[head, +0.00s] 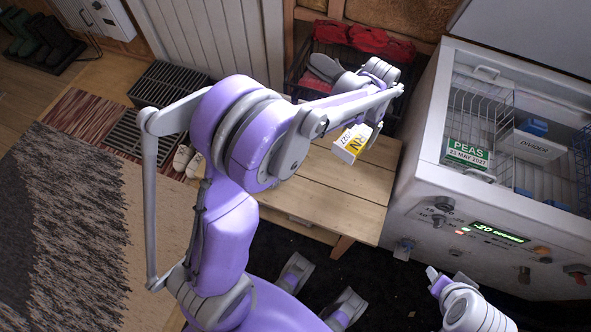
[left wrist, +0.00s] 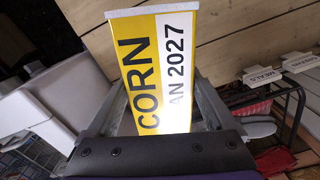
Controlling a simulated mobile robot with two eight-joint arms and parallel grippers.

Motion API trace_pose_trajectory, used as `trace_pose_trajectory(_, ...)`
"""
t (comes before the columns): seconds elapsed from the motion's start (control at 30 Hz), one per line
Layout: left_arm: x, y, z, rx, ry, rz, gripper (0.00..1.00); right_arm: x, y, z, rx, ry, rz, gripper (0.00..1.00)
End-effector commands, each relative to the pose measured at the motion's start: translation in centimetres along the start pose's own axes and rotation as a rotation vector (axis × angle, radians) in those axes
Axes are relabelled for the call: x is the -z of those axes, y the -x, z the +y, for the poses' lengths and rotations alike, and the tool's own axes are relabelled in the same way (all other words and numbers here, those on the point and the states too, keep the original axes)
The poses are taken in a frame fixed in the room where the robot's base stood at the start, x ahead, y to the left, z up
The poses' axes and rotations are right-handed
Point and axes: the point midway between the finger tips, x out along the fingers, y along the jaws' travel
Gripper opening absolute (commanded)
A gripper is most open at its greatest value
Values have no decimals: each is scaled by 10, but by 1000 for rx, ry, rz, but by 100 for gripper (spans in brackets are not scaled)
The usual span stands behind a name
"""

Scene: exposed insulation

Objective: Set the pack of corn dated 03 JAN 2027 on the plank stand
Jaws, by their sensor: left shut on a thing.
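The pack of corn (head: 351,144), white and yellow, is held over the plank stand (head: 325,198). In the left wrist view the pack (left wrist: 155,65) reads CORN and "AN 2027"; the front of the date is hidden. My left gripper (head: 371,122) is shut on the pack, with its fingers (left wrist: 158,105) on either side of it. The pack is tilted in the head view, and I see no contact with the stand. The stand's low wooden top is bare where it shows. My right gripper (head: 449,277) is at the lower right, fingers apart and empty.
An open white freezer (head: 455,215) stands to the right, with wire baskets (head: 480,112) and a PEAS pack (head: 466,152). A dark rack (head: 298,75) with red items (head: 380,42) stands behind the stand. Slippers (head: 183,160) lie to the left.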

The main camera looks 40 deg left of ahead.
Motion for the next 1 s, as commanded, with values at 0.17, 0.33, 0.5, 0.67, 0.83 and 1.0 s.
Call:
trace_pose_trajectory(0.17, 9, -16, -5, 0, 49, 12, 0, -25, -42, 0, 0, 0, -15, 50)
trace_pose_trajectory(0.33, 2, -22, -27, -3, 296, 22, 0, -38, -67, 0, 0, 0, -24, 50)
trace_pose_trajectory(0.5, -20, -28, -58, -9, 692, 26, 0, -43, -80, 0, 0, 0, -29, 50)
trace_pose_trajectory(0.67, -47, -33, -83, -14, 1075, 26, 0, -45, -83, 0, 0, 0, -30, 50)
trace_pose_trajectory(0.83, -76, -39, -105, -21, 1455, 24, 0, -46, -85, 0, 0, 0, -31, 50)
trace_pose_trajectory(1.0, -98, -44, -119, -25, 1729, 24, 0, -46, -87, 0, 0, 0, -32, 50)
